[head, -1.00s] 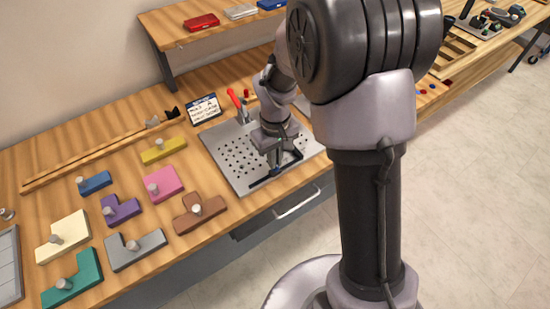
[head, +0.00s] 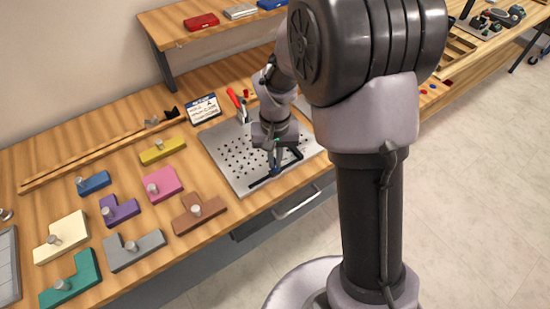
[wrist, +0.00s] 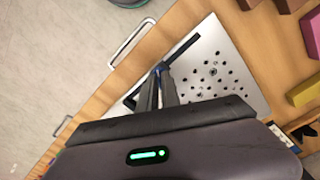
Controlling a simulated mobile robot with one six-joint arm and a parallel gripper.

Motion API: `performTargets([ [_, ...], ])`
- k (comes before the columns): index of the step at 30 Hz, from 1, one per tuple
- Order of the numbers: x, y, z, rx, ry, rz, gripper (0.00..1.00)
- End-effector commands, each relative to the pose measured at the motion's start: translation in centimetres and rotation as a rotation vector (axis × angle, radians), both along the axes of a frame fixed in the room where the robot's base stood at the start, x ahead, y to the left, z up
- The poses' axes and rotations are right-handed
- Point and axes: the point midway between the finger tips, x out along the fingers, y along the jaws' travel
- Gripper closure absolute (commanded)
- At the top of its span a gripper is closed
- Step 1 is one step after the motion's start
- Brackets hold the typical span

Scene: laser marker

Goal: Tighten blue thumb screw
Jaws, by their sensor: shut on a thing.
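The blue thumb screw (wrist: 161,67) shows as a small bit of blue between my fingertips in the wrist view. My gripper (wrist: 160,72) is shut on it, and the fingers hide most of it. The screw is at the black L-shaped bar (wrist: 187,46) near the front edge of the perforated metal plate (wrist: 233,63). In the head view my gripper (head: 274,168) points down onto the same black bar (head: 262,182) on the plate (head: 225,155). How far the screw is threaded in cannot be seen.
Several coloured blocks with knobs, such as a pink one (head: 160,184) and a brown one (head: 199,212), lie left of the plate. A red-handled clamp (head: 236,100) and a small sign (head: 203,109) stand behind it. A drawer handle (head: 298,203) juts out below the front edge.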

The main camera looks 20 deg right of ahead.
Motion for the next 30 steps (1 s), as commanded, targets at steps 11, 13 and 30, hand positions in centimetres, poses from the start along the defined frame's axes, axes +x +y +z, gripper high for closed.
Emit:
performTargets([
  [11,-0.2,0.0,-0.1,0.001,0.005,-0.005,0.89],
  [13,-0.1,0.0,-0.1,0.001,0.004,-0.004,0.75],
  [30,0.0,0.0,6.1,0.000,-0.003,-0.003,0.71],
])
